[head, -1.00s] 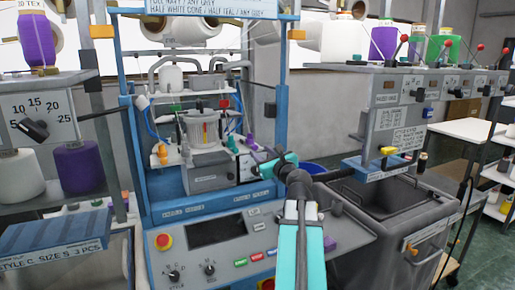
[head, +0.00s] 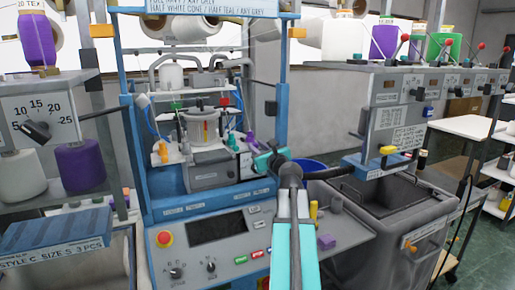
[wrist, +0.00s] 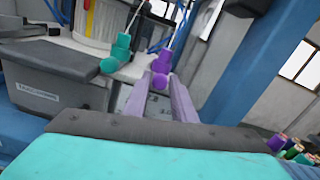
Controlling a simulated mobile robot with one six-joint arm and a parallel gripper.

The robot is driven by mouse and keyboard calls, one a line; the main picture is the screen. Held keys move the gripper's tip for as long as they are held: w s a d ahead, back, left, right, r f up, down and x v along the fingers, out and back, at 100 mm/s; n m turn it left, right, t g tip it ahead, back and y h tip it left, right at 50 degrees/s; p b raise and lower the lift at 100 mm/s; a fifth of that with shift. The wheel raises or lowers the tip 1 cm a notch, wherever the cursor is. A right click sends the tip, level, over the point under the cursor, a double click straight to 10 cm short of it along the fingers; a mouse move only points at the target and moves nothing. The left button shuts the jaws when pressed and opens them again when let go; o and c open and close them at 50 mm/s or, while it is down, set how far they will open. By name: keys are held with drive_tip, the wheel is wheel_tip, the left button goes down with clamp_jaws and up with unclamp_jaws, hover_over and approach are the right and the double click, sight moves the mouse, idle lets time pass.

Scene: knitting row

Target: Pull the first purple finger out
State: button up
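The purple finger (wrist: 161,66), a small peg with a round end, hangs on a thin rod in the wrist view. It also shows in the head view (head: 251,138), on the right of the knitting unit. My gripper (wrist: 160,86) is open, with its two lilac fingers on either side of the purple finger's round lower end. I cannot tell whether they touch it. In the head view my gripper (head: 264,160) is small and partly hidden by my wrist. A teal finger (wrist: 116,52) hangs just left of the purple one.
A grey box-shaped unit (wrist: 50,78) stands close on the left, and a blue frame post (wrist: 250,62) on the right. A grey bin (head: 400,190) stands to the right.

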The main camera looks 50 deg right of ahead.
clamp_jaws()
drive_tip(key=shift+s, duration=0.15)
drive_tip(key=shift+p+v, duration=0.3)
drive_tip(key=shift+v, duration=1.05)
drive_tip(key=shift+f, duration=0.1)
drive_tip(key=shift+o, duration=0.3)
unclamp_jaws()
drive_tip(key=o, duration=0.4)
drive_tip(key=shift+s+a, duration=0.15)
drive_tip(key=shift+s, duration=0.1)
drive_tip(key=shift+o, duration=0.2)
drive_tip(key=shift+w, duration=0.15)
